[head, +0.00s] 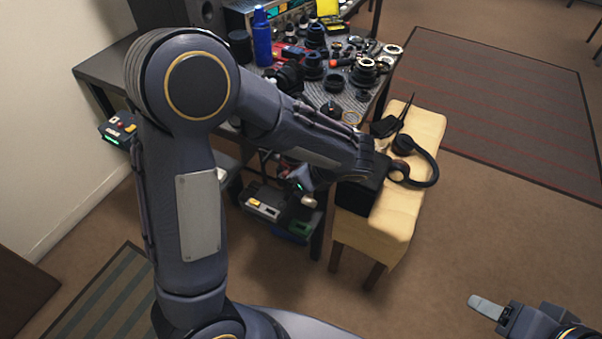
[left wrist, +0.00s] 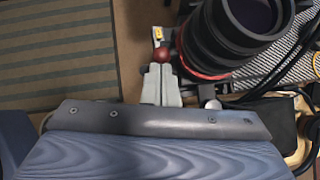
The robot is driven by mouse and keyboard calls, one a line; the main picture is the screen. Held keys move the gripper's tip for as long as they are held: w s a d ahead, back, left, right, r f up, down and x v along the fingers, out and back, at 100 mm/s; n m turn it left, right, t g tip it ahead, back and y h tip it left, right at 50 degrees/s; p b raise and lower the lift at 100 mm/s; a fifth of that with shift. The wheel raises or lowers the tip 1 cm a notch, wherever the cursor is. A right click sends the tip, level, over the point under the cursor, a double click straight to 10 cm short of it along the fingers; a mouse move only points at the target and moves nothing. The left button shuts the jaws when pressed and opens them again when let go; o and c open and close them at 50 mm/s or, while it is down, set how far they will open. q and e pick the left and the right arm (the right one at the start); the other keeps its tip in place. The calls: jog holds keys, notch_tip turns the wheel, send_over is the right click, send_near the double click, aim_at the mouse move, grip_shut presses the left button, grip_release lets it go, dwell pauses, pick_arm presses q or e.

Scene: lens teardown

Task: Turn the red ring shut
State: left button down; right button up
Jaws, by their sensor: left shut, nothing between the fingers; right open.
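In the left wrist view a large black lens barrel (left wrist: 235,38) stands at the upper right. A thin red ring (left wrist: 205,74) runs round its near lower end. My left gripper (left wrist: 161,70) is shut and empty, its pale fingers side by side just left of the red ring; I cannot tell whether they touch it. A small dark red ball (left wrist: 160,54) shows right at the fingertips. In the head view my left arm hides most of this spot, and I cannot make out the red ring there. My right gripper (head: 487,306) is open and empty over the floor at the lower right.
The workbench (head: 105,68) is crowded with lens parts, tools and a blue bottle (head: 262,38). A yellow bench (head: 398,215) in front of it holds headphones (head: 428,170) and a black box (head: 358,193). The brown floor near my right gripper is clear.

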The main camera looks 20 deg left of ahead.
aim_at(284, 174)
pick_arm(q)
jog(key=shift+s+a+m+t+h, duration=0.2)
jog(key=shift+a+m+t+h, duration=0.15)
jog(key=shift+a+m+t, duration=0.55)
jog(key=shift+s+a+m+t+h, duration=0.2)
jog(key=shift+a+m+t+h, duration=0.3)
jog(key=shift+m, duration=0.7)
jog(key=shift+y, duration=0.25)
pick_arm(e)
jog(key=shift+f, duration=0.1)
pick_arm(q)
jog(key=shift+w+d, duration=0.1)
jog(key=shift+w, duration=0.05)
jog(key=shift+w+d, duration=0.45)
jog(key=shift+w, duration=0.05)
